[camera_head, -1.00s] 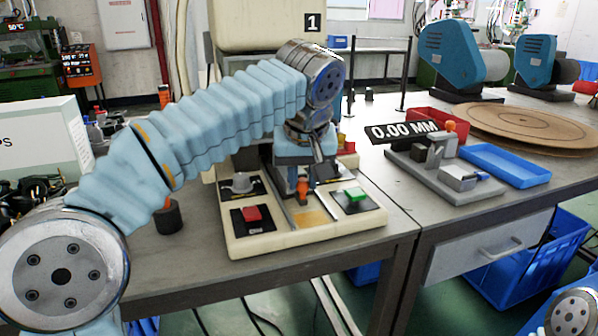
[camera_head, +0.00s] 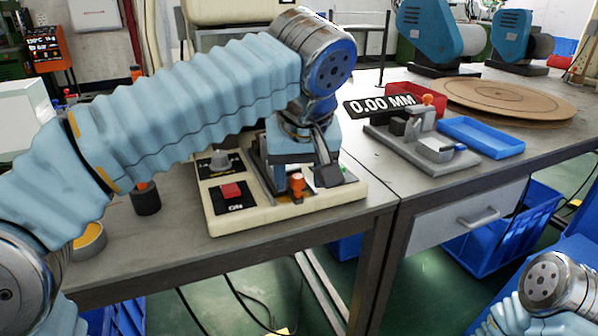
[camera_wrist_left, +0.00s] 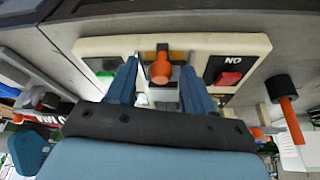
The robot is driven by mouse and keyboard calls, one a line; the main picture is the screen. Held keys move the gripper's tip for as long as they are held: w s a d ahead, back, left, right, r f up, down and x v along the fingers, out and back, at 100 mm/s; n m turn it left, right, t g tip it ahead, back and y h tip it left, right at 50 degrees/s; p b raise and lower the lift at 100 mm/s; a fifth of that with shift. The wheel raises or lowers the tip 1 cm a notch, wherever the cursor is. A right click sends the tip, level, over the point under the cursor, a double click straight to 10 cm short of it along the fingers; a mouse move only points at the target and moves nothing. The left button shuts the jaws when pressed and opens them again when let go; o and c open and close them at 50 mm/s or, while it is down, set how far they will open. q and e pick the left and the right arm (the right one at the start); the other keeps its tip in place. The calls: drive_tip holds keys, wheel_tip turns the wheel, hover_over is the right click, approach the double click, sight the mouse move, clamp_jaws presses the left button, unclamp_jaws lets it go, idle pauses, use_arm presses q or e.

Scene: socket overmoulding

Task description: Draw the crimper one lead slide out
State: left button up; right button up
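Crimper one's cream base (camera_head: 300,212) sits at the front of the left bench. Its slide has an upright orange knob (camera_head: 297,185), also in the left wrist view (camera_wrist_left: 160,70). My left gripper (camera_head: 302,178) is low over the base at the knob. In the left wrist view its two blue fingers (camera_wrist_left: 160,88) are spread, one on each side of the knob, with gaps showing on both sides. It is open and holds nothing. The slide's rails are mostly hidden behind the gripper. My right arm shows at the lower right, but its gripper is out of view.
A red button (camera_head: 231,191) is left of the slide; the green button (camera_wrist_left: 105,73) is on the other side. A black post with an orange handle (camera_head: 146,199) stands left of the base. A gauge stand (camera_head: 425,145) and blue tray (camera_head: 482,137) are on the right bench.

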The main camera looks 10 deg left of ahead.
use_arm(q)
drive_tip(key=shift+r, duration=0.1)
drive_tip(key=p+v, duration=0.4)
drive_tip(key=v, duration=0.9)
drive_tip(key=shift+s+r, duration=0.2)
drive_tip(key=shift+r, duration=0.1)
drive_tip(key=shift+d, duration=0.1)
